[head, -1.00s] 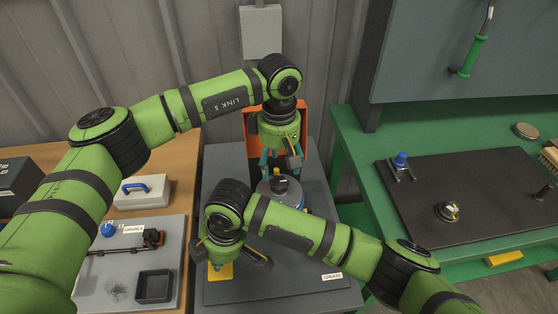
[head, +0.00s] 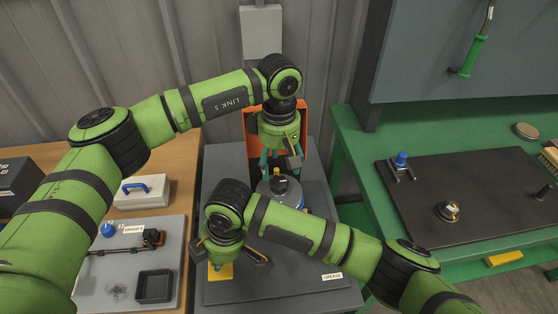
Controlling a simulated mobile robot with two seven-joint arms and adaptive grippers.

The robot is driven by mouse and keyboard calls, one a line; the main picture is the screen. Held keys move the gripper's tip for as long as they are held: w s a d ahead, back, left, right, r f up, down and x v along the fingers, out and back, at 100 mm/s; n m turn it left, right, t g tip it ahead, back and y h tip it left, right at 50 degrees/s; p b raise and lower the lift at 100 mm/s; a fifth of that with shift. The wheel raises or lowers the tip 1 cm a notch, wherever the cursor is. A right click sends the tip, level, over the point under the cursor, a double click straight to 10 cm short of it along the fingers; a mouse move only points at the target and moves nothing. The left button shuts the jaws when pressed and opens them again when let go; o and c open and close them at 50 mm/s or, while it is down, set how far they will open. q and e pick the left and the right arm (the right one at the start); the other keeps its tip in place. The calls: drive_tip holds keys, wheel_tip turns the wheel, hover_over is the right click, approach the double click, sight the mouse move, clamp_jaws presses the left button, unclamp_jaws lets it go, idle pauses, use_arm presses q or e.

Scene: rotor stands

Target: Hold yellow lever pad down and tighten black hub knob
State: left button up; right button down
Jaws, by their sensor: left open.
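The yellow lever pad (head: 221,272) shows at the front left of the grey stand, partly hidden under my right gripper (head: 218,266). That gripper points down over the pad; its fingertips are mostly hidden, so contact is unclear. My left gripper (head: 280,160) is open and points down above and just behind the knob. My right wrist hides the hub's front left.
An orange bin (head: 304,118) stands behind the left gripper. A grey tray with tools (head: 183,222) lies on the wooden table at left. A green bench (head: 360,165) with a dark mat (head: 480,180) is at right. My two arms are close together over the stand.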

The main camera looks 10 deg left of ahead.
sight(279, 182)
use_arm(q)
drive_tip(key=shift+f, duration=0.15)
use_arm(e)
drive_tip(key=shift+f, duration=0.3)
use_arm(q)
drive_tip(key=shift+f+b, duration=1.1)
drive_tip(key=shift+b, duration=0.2)
use_arm(e)
drive_tip(key=shift+d+x, duration=0.25)
drive_tip(key=shift+x, duration=0.8)
drive_tip(key=shift+d+x, duration=0.2)
drive_tip(key=shift+x, duration=0.85)
drive_tip(key=shift+w+f, duration=0.1)
drive_tip(key=shift+w, duration=0.05)
use_arm(q)
drive_tip(key=shift+f, duration=1.85)
drive_tip(key=c, duration=0.9)
drive_tip(key=shift+s, duration=0.15)
drive_tip(key=shift+c, duration=0.2)
